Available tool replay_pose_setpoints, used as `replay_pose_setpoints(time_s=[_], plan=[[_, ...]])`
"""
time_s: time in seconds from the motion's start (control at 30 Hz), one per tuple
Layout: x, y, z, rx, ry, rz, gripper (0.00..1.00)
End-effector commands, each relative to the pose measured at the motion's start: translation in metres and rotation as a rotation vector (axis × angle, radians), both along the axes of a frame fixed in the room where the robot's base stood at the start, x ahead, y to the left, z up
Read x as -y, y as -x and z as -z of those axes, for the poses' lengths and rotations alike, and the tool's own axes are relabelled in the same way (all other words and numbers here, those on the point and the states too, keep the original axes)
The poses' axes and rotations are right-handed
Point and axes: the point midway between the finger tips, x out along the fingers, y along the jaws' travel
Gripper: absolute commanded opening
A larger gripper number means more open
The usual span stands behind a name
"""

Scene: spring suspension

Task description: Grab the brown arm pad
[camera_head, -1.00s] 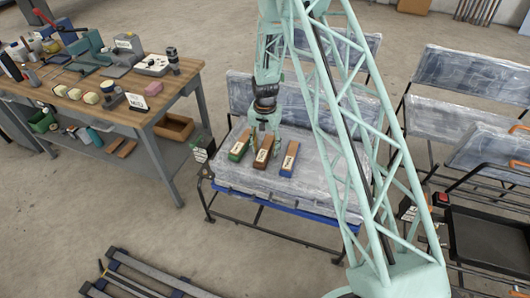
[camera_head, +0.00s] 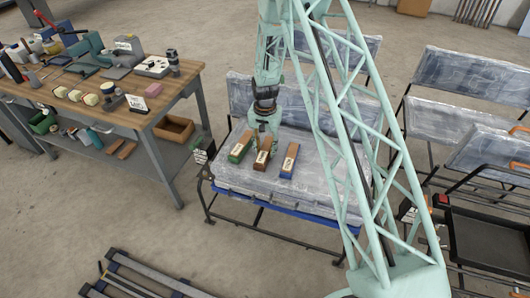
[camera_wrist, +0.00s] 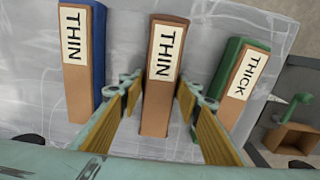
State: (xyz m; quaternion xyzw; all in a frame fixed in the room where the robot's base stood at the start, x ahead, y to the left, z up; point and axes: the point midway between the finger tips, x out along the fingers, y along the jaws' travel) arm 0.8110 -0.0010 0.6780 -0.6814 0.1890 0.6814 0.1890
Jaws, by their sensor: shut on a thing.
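The brown arm pad (camera_head: 260,164) lies between a green-sided pad (camera_head: 239,147) and a blue-sided pad (camera_head: 289,160) on the grey seat of a bench. In the wrist view the brown pad (camera_wrist: 158,90) is all brown with a white THIN label. My gripper (camera_wrist: 157,103) has one finger on each side of this pad and is shut on it. The blue-sided pad (camera_wrist: 76,60), labelled THIN, is left of the fingers; the green-sided pad (camera_wrist: 243,85), labelled THICK, is right. I cannot tell whether the brown pad touches the seat.
The bench seat (camera_head: 325,192) has free room right of the pads, partly behind my lattice arm. Its backrest stands behind the gripper. A cluttered wooden worktable (camera_head: 120,110) is at the left. More grey benches (camera_head: 455,110) and a black tray (camera_head: 490,240) are at the right.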

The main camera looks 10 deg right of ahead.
Motion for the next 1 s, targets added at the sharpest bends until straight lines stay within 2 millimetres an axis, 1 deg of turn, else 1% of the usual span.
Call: replay_pose_setpoints(time_s=[0.17, 0.37, 0.8, 1.0], plan=[[0.000, 0.000, -0.005, 0.001, 0.001, 0.000, 0.18], [0.000, 0.000, -0.020, 0.000, 0.000, 0.000, 0.18], [0.000, -0.001, -0.076, 0.002, 0.000, 0.000, 0.18], [0.000, -0.001, -0.094, 0.001, 0.000, 0.000, 0.18]])
